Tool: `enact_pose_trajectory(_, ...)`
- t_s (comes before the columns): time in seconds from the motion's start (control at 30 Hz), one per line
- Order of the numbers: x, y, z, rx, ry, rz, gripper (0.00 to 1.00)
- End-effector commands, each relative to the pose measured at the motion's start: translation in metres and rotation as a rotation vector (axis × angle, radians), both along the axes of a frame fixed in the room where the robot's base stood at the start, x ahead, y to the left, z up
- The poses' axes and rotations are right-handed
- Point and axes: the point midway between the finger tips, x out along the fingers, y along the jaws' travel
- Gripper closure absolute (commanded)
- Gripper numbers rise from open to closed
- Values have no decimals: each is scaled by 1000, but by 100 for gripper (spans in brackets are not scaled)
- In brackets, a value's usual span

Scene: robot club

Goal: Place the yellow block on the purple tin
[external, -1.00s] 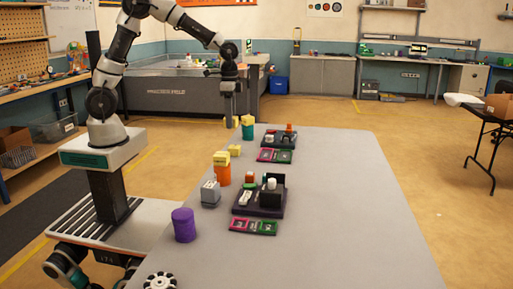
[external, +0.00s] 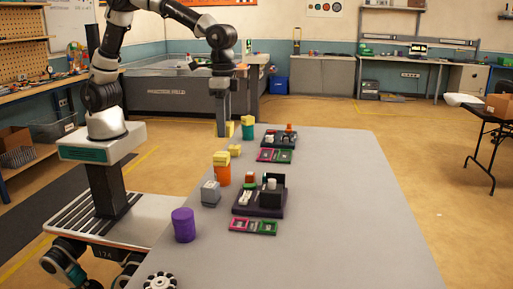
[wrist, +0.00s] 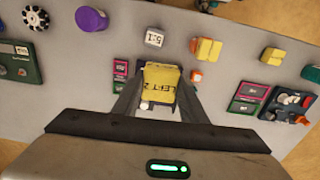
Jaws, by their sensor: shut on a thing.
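My gripper (external: 223,134) is shut on a yellow block (external: 229,129), raised in the air past the table's left edge in the external view. In the wrist view the yellow block (wrist: 160,83), with dark lettering, sits between the two fingers. The purple tin (external: 184,225) stands upright at the near left of the table, well nearer the camera than my gripper. Its top looks bare. The wrist view shows the purple tin (wrist: 91,18) at the upper left, apart from the held block.
A grey box (external: 210,193) stands between the orange and purple tins. A dark tray (external: 244,211) lies right of it. The table's right side is clear.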

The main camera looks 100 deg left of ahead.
Motion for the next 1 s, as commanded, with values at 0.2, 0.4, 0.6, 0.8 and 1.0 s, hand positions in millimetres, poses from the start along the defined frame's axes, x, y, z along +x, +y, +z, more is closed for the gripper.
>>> enact_pose_trajectory(0.2,-26,-117,2,7,-1,-26,85)
enact_pose_trajectory(0.4,-51,-177,2,10,-6,-29,85)
enact_pose_trajectory(0.6,-69,-209,-2,14,-7,-30,85)
enact_pose_trajectory(0.8,-67,-206,-36,14,-5,-28,85)
enact_pose_trajectory(1.0,-67,-205,-65,14,-5,-29,85)
